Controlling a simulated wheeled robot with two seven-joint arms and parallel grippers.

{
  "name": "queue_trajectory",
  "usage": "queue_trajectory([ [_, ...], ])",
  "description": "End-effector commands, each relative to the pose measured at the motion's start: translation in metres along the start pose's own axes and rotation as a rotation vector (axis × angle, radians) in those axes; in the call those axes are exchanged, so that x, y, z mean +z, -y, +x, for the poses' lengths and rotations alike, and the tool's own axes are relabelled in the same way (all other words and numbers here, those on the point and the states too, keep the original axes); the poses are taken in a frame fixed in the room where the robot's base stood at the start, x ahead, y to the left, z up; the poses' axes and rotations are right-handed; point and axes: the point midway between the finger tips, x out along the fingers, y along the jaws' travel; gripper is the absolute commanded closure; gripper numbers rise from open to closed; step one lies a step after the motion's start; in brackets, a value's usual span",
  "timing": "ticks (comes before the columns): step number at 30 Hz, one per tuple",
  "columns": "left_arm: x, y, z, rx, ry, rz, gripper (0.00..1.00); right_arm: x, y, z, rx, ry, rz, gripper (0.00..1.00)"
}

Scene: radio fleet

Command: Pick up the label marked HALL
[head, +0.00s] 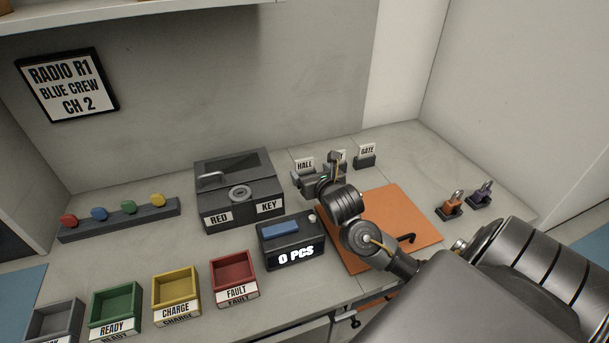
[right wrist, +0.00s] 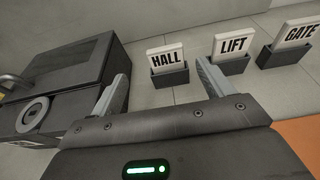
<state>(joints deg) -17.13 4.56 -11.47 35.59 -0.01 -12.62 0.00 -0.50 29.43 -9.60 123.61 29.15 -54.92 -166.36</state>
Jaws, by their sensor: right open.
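The HALL label (right wrist: 166,57) is a white card standing upright in a dark holder (right wrist: 170,77) at the back of the counter. In the head view the HALL label (head: 304,164) shows just left of my right gripper (head: 318,180). In the right wrist view my right gripper (right wrist: 165,88) is open, and the label shows beyond its two fingers, nothing held between them. The LIFT label (right wrist: 233,45) and the GATE label (right wrist: 300,34) stand in their own holders to the right. In the head view my right gripper and wrist mostly cover the LIFT label. My left gripper is not in view.
A dark box marked RED and KEY (head: 238,187) stands left of the labels. A counter display reading 0 PCS (head: 292,241) and an orange mat (head: 418,214) lie nearer. Coloured bins, including the red FAULT bin (head: 235,293), line the front. Two small padlocks (head: 450,206) sit at right.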

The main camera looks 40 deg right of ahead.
Motion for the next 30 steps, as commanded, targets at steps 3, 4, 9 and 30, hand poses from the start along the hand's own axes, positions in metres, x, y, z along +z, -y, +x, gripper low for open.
queue_trajectory([
  [3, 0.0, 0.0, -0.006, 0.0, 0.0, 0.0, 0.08, 0.003, 0.002, 0.013, -0.002, 0.0, -0.004, 0.2],
  [4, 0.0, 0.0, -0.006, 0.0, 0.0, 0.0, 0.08, 0.003, 0.002, 0.015, -0.002, 0.0, -0.003, 0.2],
  [9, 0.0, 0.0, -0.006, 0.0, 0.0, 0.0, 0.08, 0.002, 0.003, 0.019, -0.002, -0.001, -0.002, 0.2],
  [30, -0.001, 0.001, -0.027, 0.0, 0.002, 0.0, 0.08, -0.001, 0.01, 0.07, -0.003, -0.001, -0.001, 0.2],
])
